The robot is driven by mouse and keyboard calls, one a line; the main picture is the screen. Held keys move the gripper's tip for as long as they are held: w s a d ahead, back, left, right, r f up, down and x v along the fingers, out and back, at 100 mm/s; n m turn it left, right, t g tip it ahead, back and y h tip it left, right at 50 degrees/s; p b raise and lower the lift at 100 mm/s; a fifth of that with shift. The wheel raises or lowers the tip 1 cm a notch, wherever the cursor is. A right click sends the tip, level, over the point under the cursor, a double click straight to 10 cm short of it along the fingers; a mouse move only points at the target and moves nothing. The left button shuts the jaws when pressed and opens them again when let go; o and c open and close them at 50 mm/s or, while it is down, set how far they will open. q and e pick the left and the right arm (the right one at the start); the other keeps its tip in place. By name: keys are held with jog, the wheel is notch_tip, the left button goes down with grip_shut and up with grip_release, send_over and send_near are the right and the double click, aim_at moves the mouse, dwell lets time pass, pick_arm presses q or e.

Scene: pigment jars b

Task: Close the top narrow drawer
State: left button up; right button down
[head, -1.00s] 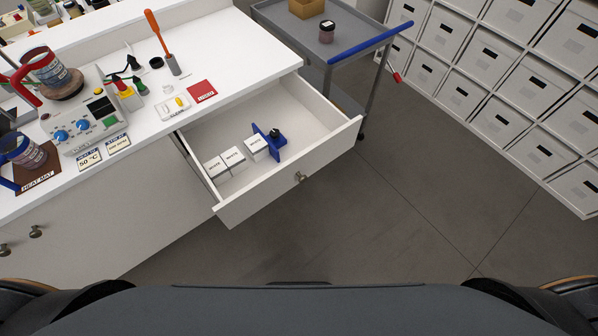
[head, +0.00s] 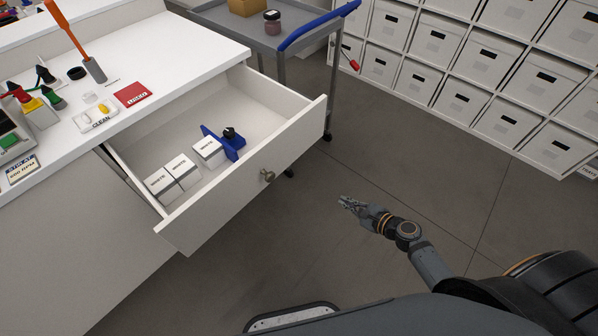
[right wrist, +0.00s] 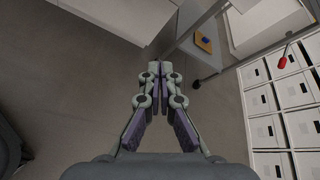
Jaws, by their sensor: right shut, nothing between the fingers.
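The top narrow drawer (head: 245,188) stands pulled out from the white bench, its front panel facing me, with a round metal knob (head: 267,175). Inside it lie several small white boxes (head: 209,150) and a blue holder (head: 226,144) with a black part. My right gripper (head: 345,201) is shut and empty over the floor, to the right of the drawer front and apart from it. In the right wrist view its fingertips (right wrist: 160,66) meet above grey floor. My left gripper is not in view.
The white bench top (head: 190,50) holds a red card (head: 132,94), an orange-handled tool and small bottles. A grey trolley (head: 290,38) with a blue handle stands behind the drawer. Shelves of white boxes (head: 465,95) line the right. The floor between is clear.

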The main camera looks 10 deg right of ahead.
jog(key=w+a+r+m+t+y+b, duration=0.25)
jog(key=a+r+m+y, duration=0.2)
jog(key=r, duration=0.75)
jog(key=p, duration=0.2)
send_near(290, 149)
jog(key=shift+m, duration=0.35)
jog(key=x, duration=0.6)
jog(key=shift+w+a, duration=0.1)
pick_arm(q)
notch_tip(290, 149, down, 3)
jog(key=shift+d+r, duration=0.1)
pick_arm(e)
jog(key=shift+w+a+f, duration=0.1)
jog(key=shift+w+a, duration=0.1)
jog(key=shift+w, duration=0.05)
